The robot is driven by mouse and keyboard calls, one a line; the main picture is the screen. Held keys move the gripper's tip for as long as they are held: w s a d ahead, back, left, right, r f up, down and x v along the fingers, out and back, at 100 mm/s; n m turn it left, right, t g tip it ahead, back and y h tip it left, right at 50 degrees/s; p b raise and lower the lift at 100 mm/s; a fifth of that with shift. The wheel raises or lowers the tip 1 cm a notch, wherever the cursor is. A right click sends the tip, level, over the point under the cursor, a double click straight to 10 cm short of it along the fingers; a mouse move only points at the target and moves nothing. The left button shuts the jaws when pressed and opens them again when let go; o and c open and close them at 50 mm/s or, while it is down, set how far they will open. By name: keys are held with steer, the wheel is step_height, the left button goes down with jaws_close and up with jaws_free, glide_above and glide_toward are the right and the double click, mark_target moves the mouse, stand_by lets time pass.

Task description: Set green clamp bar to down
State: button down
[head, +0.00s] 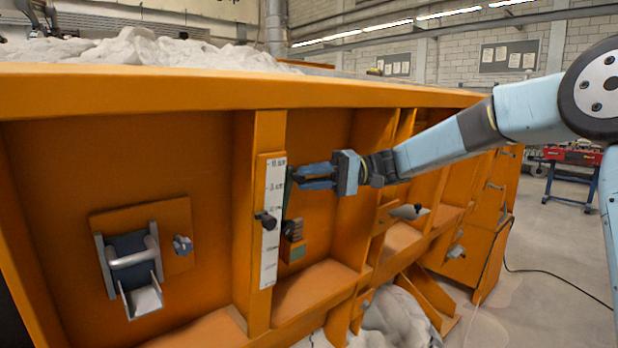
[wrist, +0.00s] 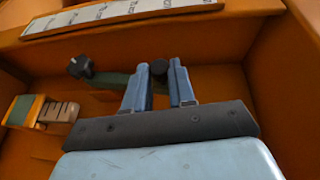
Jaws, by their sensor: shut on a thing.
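The green clamp bar (head: 289,187) stands roughly upright beside the white scale strip in the head view. In the wrist view the green bar (wrist: 110,80) runs sideways from a black knob (wrist: 80,66) to a dark round end (wrist: 159,68) between my fingers. My gripper (head: 303,178) is at the bar's upper end, and its two blue fingers also show in the wrist view (wrist: 158,85). The gripper is shut on that end of the bar. The fingers hide part of the bar's end.
The scale strip (head: 271,220) is on an orange post (head: 244,190). A small green and orange block (head: 293,247) with grey ribs sits below the bar. A latch with a handle (head: 131,262) is at left. Orange ribs and a shelf (head: 320,284) bound the recess around my gripper.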

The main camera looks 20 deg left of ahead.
steer(key=shift+w+d+f+m+g+y, duration=0.15)
steer(key=shift+w+d+f+g+y, duration=0.1)
steer(key=shift+w+f+g+y, duration=0.25)
steer(key=shift+w+d+f+m+g+y, duration=0.1)
steer(key=shift+w+d+f+g+y, duration=0.2)
steer(key=shift+w+g, duration=0.3)
steer(key=shift+w+d+f+m+g+y, duration=0.15)
steer(key=shift+w+f+g+y, duration=0.15)
steer(key=shift+w+f+g, duration=0.3)
steer(key=shift+w+r, duration=0.1)
steer(key=shift+r, duration=0.05)
steer(key=c, duration=0.9)
jaws_free()
steer(key=shift+c, duration=0.2)
steer(key=shift+w, duration=0.1)
steer(key=shift+r, duration=0.1)
